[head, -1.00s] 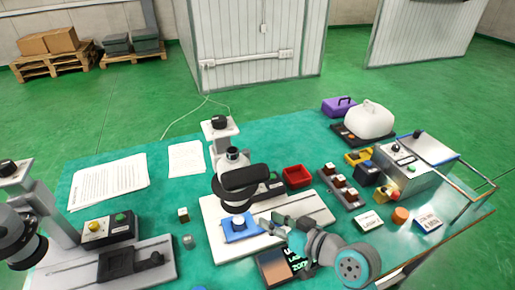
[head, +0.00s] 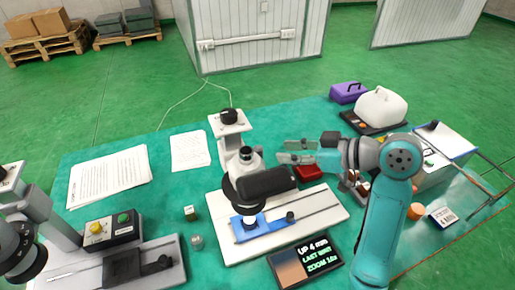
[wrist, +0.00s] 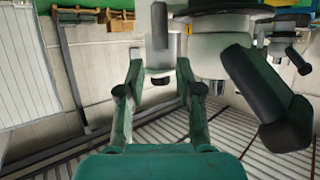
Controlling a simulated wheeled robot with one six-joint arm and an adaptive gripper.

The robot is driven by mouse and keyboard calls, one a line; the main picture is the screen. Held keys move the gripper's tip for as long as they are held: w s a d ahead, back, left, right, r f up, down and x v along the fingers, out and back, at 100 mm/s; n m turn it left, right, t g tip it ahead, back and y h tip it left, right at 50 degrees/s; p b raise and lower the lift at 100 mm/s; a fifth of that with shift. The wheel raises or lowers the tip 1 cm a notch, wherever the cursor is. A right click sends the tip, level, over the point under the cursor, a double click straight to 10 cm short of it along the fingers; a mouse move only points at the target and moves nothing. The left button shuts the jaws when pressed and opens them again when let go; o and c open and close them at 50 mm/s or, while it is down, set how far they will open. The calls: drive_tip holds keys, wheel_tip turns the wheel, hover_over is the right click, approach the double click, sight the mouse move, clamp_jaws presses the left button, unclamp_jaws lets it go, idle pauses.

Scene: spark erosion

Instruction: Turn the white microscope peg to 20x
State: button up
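The white microscope (head: 230,128) stands at the middle of the table, with a black eyepiece block (head: 265,182) over a blue piece (head: 249,228) on its base. The eyepiece block also shows at the right of the wrist view (wrist: 265,95). My gripper (head: 284,152) is beside the microscope head, on its right. In the wrist view, my gripper (wrist: 159,80) has its two fingers spread apart. A grey and black upright peg (wrist: 160,45) shows between and beyond the fingertips; I cannot tell any contact. The peg's scale marking is not readable.
A display (head: 305,262) at the front shows a zoom line in small text. A second microscope (head: 45,215) stands at the left. A red bin (head: 308,173) sits partly behind my arm. Papers (head: 110,177) lie at the back left.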

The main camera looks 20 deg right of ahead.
sight(258, 150)
drive_tip(key=x, duration=0.9)
drive_tip(key=shift+a, duration=0.1)
drive_tip(key=shift+w, duration=0.1)
clamp_jaws()
